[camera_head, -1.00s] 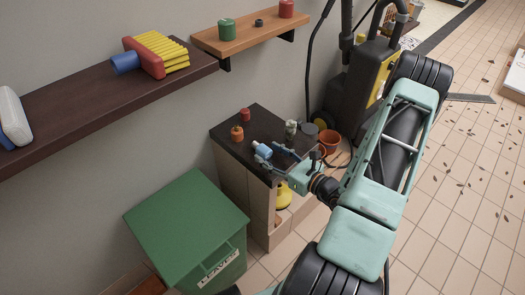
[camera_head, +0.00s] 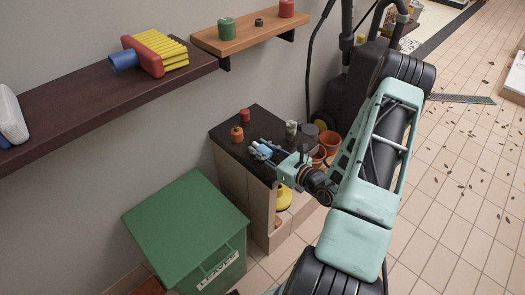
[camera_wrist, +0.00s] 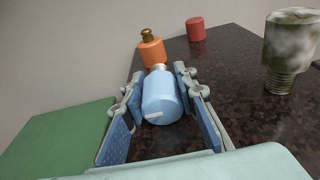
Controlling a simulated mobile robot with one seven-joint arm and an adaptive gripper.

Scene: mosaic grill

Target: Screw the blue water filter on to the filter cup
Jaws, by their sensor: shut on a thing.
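The blue water filter (camera_wrist: 161,103), a small rounded blue canister with a metallic neck, is between the fingers of my gripper (camera_wrist: 157,82) in the wrist view. The gripper is shut on it, and the neck points away from my wrist. The filter also shows in the head view (camera_head: 264,152), over the dark cabinet top. A mottled grey-white cup-like piece with a ribbed, threaded lower end (camera_wrist: 290,45) stands to the right; it also shows in the head view (camera_head: 291,128). I cannot tell for certain that it is the filter cup. Contact between filter and cabinet top is unclear.
An orange bottle (camera_wrist: 152,53) with a brass-coloured top stands just beyond the filter, and a red cylinder (camera_wrist: 195,28) behind it. The dark cabinet top (camera_wrist: 235,95) is clear between filter and mottled piece. A green bin (camera_head: 185,222) stands at left, orange pots (camera_head: 331,142) at right.

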